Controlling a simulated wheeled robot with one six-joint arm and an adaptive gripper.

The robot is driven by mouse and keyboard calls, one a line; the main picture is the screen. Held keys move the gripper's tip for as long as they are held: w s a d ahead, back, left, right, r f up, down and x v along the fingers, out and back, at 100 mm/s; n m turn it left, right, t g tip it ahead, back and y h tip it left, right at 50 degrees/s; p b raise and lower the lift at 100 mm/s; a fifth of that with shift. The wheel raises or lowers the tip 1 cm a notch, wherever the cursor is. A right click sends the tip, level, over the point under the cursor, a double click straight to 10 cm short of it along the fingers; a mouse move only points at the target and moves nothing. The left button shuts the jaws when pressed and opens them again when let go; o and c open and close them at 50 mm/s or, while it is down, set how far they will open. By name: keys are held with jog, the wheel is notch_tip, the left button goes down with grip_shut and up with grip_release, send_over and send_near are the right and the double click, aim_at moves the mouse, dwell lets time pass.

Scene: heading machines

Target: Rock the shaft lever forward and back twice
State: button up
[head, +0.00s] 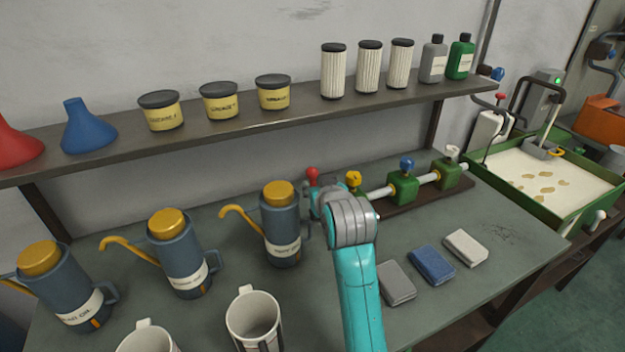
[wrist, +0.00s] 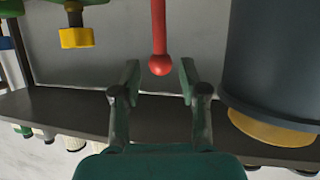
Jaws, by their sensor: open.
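The shaft lever is a red rod with a round red knob (wrist: 160,65); in the wrist view it reaches down from the top edge, its knob close to the gap between my fingertips. My gripper (wrist: 159,75) is open, one finger on each side of the knob, with space visible on both sides. In the head view the red knob (head: 311,173) shows just left of my arm's end, which hides the lower rod and the gripper. The pale shaft (head: 380,192) runs through green bearing blocks (head: 402,190) topped with coloured caps, on a dark base.
A blue-grey oil can (head: 282,232) stands close left of my arm; it also shows at the right in the wrist view (wrist: 275,60). A loaded shelf (head: 240,130) spans behind. Folded cloths (head: 432,265) lie right of my arm. White mugs (head: 253,318) stand in front.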

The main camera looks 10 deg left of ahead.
aim_at(313, 180)
jog(key=x, duration=0.6)
jog(key=shift+w+a+f, duration=0.1)
jog(key=shift+w+a, duration=0.1)
jog(key=shift+w, duration=0.05)
grip_shut()
